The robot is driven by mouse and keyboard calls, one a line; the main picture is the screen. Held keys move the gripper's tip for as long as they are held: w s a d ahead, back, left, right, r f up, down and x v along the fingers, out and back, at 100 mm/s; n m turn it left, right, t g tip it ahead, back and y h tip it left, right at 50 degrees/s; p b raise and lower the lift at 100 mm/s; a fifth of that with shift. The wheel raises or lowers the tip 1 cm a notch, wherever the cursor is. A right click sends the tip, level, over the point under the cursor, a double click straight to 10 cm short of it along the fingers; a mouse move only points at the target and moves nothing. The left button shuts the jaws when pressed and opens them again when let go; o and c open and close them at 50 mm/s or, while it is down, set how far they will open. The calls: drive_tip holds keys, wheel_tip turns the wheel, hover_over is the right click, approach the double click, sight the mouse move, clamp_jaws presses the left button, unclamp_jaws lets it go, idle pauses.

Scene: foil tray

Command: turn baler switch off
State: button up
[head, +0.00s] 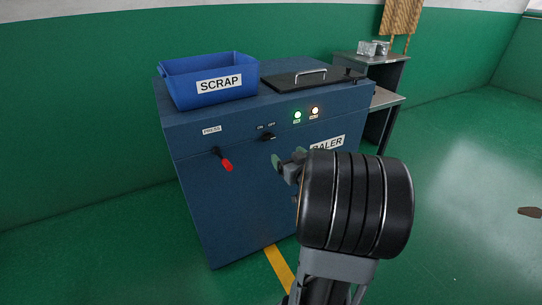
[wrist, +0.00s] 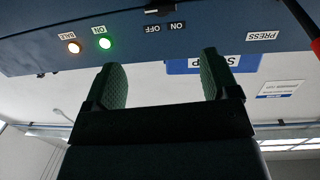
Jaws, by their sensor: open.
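The baler (head: 235,190) is a dark blue cabinet in the head view. Its small black switch (head: 268,137) sits on the front face below the ON and OFF labels; which label it points at is too small to tell. My gripper (head: 289,158) is open and empty, in front of the baler, below and right of the switch. In the wrist view the fingers of my gripper (wrist: 163,65) stand apart, pointing toward the panel.
A green light (head: 297,115) and an orange-white light (head: 315,111) are lit right of the switch. A red-handled PRESS lever (head: 224,160) hangs at left. A blue SCRAP bin (head: 190,92) and a dark lid (head: 300,80) are on top.

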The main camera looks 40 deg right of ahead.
sight(270, 139)
drive_tip(key=shift+t+y, duration=0.3)
drive_tip(key=shift+t, duration=0.2)
drive_tip(key=w+b, duration=0.1)
drive_tip(key=w, duration=0.3)
drive_tip(key=w+d+f+b, duration=0.1)
drive_tip(key=w, duration=0.3)
drive_tip(key=w+d+b, duration=0.1)
drive_tip(key=w, duration=0.3)
drive_tip(key=shift+w+d+f, duration=0.2)
drive_tip(key=shift+w, duration=0.2)
drive_tip(key=shift+c, duration=0.2)
drive_tip(key=c, duration=0.9)
